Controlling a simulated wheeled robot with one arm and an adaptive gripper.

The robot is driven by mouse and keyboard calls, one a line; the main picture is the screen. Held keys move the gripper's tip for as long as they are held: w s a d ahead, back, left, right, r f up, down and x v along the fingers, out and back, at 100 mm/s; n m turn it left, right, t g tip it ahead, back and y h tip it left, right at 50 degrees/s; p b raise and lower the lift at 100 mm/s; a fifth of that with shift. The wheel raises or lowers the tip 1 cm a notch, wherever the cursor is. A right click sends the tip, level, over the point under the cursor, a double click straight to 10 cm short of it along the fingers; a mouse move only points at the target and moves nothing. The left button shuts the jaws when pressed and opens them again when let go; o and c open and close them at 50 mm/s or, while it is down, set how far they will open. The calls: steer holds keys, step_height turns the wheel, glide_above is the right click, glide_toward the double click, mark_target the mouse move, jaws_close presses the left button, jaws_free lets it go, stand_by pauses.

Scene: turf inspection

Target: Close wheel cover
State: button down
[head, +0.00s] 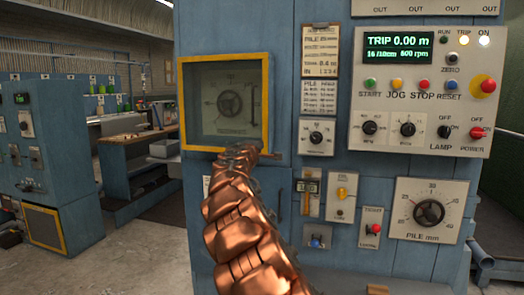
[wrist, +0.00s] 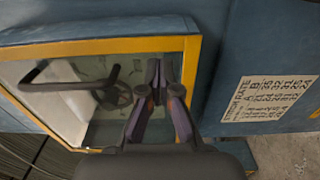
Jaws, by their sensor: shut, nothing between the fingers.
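The wheel cover is a clear pane in a yellow frame (head: 268,75) on the blue cabinet's upper left. Its frame also crosses the wrist view (wrist: 100,47). A dark handwheel (head: 230,103) shows through the pane, and the wheel with its crank handle also shows in the wrist view (wrist: 118,93). The cover looks near the cabinet face, but I cannot tell whether it sits flush. My gripper (wrist: 158,70) is shut and empty, with its fingers in front of the pane, right of the wheel. Contact is unclear. In the head view my copper arm mostly hides it at the cover's lower edge.
A control panel (head: 425,75) with buttons and knobs is at the upper right. A pile dial (head: 428,210) and small switches sit below. A label plate (wrist: 268,97) is right of the cover in the wrist view. Open floor (head: 135,250) lies left.

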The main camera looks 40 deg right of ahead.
steer(key=b+v, duration=0.1)
steer(key=v, duration=0.8)
steer(key=shift+b, duration=0.3)
steer(key=shift+a, duration=0.1)
